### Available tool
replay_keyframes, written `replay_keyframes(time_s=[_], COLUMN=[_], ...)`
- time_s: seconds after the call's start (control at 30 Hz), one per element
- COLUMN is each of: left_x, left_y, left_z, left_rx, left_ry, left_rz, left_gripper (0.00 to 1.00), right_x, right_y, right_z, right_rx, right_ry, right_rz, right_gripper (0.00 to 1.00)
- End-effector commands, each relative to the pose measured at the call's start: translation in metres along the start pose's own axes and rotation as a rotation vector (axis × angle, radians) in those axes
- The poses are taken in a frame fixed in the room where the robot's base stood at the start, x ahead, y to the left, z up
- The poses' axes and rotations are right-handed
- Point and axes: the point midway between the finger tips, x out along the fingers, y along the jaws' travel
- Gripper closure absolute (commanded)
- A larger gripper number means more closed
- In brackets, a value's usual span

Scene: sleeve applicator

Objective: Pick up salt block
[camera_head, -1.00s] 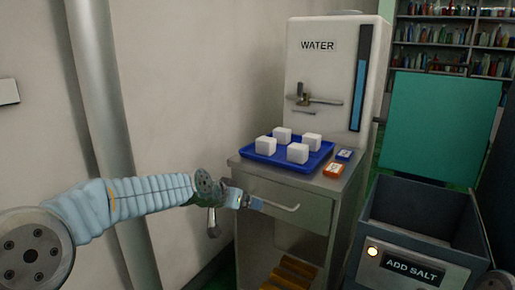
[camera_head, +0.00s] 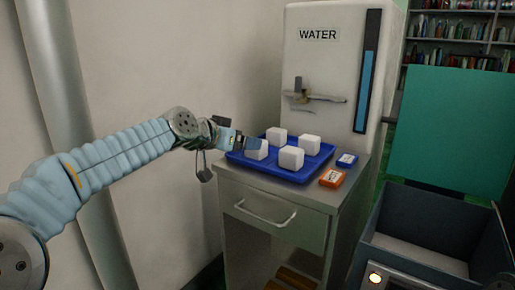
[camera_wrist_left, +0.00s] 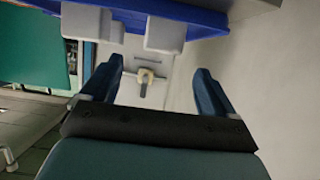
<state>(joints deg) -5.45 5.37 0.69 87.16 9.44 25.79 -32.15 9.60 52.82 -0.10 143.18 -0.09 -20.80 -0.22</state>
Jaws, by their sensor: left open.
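Several white salt blocks sit on a blue tray (camera_head: 273,172) on the cabinet top: a front block (camera_head: 291,159), a right block (camera_head: 310,144), a back block (camera_head: 276,135) and a left block (camera_head: 257,149). My left gripper (camera_head: 247,143) is at the tray's left side, close by the left block and partly covering it; contact cannot be told. In the left wrist view the gripper (camera_wrist_left: 157,82) is open with nothing held between its fingers. Two blocks (camera_wrist_left: 86,22) (camera_wrist_left: 165,35) and the tray (camera_wrist_left: 190,12) show at the top there. My right gripper is not in view.
A white water dispenser (camera_head: 325,70) with a tap (camera_head: 315,97) stands behind the tray. An orange box (camera_head: 332,178) and a blue box (camera_head: 347,160) lie right of it. A drawer handle (camera_head: 265,215) juts out below. An open grey bin (camera_head: 430,225) stands at right.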

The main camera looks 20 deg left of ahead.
Motion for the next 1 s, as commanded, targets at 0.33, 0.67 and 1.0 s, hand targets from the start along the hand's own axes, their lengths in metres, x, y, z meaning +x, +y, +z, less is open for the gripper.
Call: replay_keyframes(time_s=[0.33, 0.67, 1.0], left_x=[0.044, 0.089, 0.091], left_y=[-0.001, -0.003, -0.004], left_z=[0.001, 0.006, 0.007], left_rx=[-0.001, -0.001, 0.0], left_ry=[0.0, 0.0, 0.001], left_rz=[0.0, 0.0, -0.001], left_gripper=[0.12, 0.12, 0.27], right_x=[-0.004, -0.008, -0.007], right_y=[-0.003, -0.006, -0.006], right_z=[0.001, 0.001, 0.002], right_rx=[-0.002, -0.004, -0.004], right_ry=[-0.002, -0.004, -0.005], right_rz=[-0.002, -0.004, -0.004], right_gripper=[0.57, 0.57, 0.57])
